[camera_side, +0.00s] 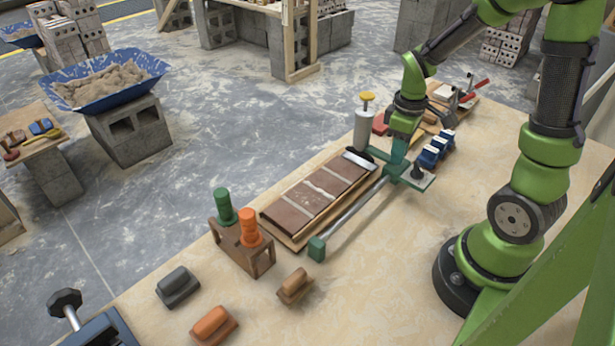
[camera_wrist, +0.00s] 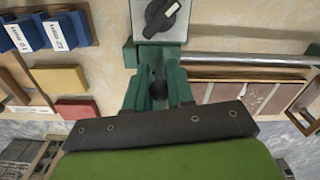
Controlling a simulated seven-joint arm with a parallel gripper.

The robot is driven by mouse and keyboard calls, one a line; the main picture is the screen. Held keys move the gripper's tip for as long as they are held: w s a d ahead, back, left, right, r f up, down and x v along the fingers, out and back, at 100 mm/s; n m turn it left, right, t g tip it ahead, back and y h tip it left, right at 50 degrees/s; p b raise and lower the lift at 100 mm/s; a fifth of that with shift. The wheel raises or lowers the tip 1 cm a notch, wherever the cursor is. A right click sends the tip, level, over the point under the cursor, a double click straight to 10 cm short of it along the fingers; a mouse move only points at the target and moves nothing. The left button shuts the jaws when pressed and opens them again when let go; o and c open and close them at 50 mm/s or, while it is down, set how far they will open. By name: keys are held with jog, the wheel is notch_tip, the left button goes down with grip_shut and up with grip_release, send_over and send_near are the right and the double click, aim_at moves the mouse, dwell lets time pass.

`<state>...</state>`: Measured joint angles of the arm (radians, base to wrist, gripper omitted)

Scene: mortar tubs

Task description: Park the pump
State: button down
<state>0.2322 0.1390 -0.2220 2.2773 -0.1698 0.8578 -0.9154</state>
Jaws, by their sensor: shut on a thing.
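A grey cylinder with a yellow knob (camera_side: 362,128), which looks like the pump, stands upright on a dark foot at the far end of the tiled board. My gripper (camera_side: 397,160) is just right of it, pointing down. In the wrist view, my gripper (camera_wrist: 158,90) is shut on a dark upright grip (camera_wrist: 157,77) at the green bracket (camera_side: 418,181). A steel bar (camera_side: 355,212) runs from this bracket to a green end block (camera_side: 317,248). A black knob on a grey plate (camera_wrist: 161,17) is beside the grip. The cylinder is hidden in the wrist view.
The tiled board (camera_side: 318,197) lies alongside the bar. A wooden rack (camera_side: 243,247) holds green and orange handles, with several loose blocks in front. The table is clear toward my base.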

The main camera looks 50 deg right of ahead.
jog(key=shift+d, duration=0.4)
jog(key=c, duration=1.1)
grip_release()
jog(key=shift+w, duration=0.1)
jog(key=shift+o, duration=0.4)
jog(key=shift+a, duration=0.1)
notch_tip(320, 180, up, 17)
